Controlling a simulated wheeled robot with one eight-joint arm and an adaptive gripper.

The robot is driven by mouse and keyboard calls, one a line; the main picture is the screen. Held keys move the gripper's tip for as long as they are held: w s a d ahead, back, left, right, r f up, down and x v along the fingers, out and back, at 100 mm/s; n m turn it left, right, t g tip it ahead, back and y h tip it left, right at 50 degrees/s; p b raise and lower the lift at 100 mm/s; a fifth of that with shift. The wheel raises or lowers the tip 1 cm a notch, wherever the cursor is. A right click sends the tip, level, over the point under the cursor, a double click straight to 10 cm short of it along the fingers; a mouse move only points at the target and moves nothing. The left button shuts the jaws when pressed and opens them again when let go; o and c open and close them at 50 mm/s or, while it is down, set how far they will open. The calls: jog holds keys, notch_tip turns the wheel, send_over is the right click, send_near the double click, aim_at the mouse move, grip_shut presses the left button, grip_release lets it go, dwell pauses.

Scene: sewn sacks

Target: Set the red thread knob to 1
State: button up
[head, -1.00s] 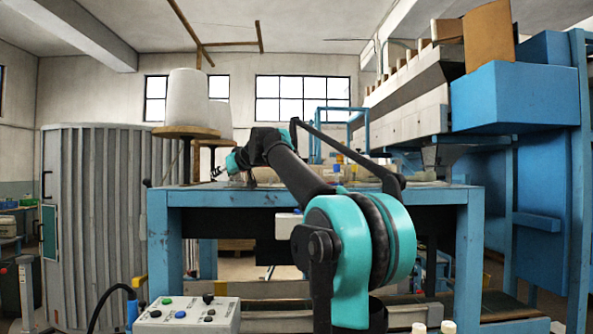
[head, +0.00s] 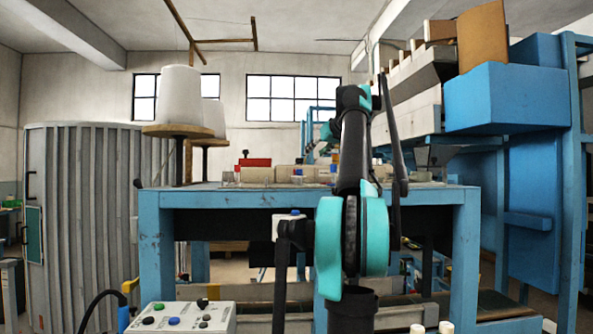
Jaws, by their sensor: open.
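A small red block (head: 255,162) stands toward the back of the blue worktable, with a small dark piece at its left top; I cannot tell a knob or any number on it. A grey control box (head: 180,318) at the lower left carries several small knobs and buttons, including a black knob (head: 203,303); their markings are too small to read. My gripper (head: 309,155) is small and far off, above the back of the table, right of the red block and apart from it. It is open, with nothing visible in it.
The blue worktable (head: 165,198) carries pale blocks (head: 257,174) and small blue-topped items. Two white thread cones (head: 180,95) stand at its left. A blue machine (head: 515,97) is at right. A grey ribbed cabinet (head: 85,210) stands at left.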

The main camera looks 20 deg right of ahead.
jog(key=x, duration=1.6)
jog(key=shift+w+f, duration=0.1)
jog(key=shift+w, duration=0.25)
grip_shut()
